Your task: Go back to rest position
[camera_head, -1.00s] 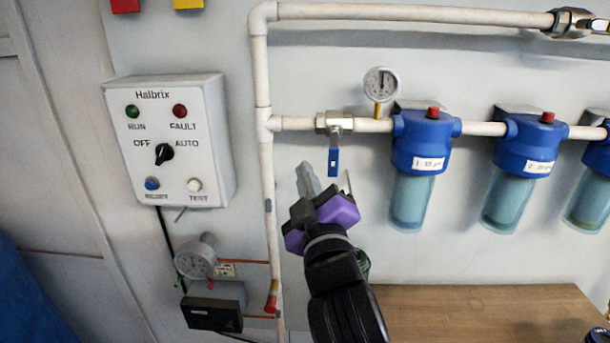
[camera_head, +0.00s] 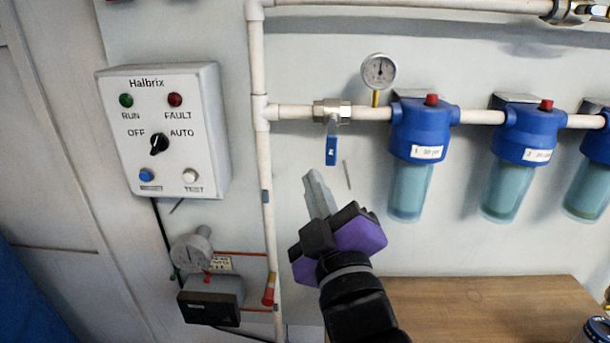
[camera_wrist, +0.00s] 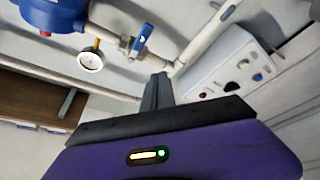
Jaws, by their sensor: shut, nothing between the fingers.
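My gripper (camera_head: 317,190) is in the middle of the head view, in front of the wall and below the blue-handled valve. Its grey fingers are together and hold nothing. The blue valve handle (camera_head: 331,150) hangs down from the white pipe, above the fingertips and apart from them in the picture. In the wrist view, my gripper (camera_wrist: 157,78) points up toward the pipes, and the valve handle (camera_wrist: 142,38) shows just above the fingers.
A white Halbrix control box (camera_head: 165,132) is on the left wall. Blue filter housings (camera_head: 420,130) hang at the right, with a pressure gauge (camera_head: 379,70) on the pipe. A round gauge (camera_head: 192,252) sits lower left. A wooden table (camera_head: 480,310) stands below the filters.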

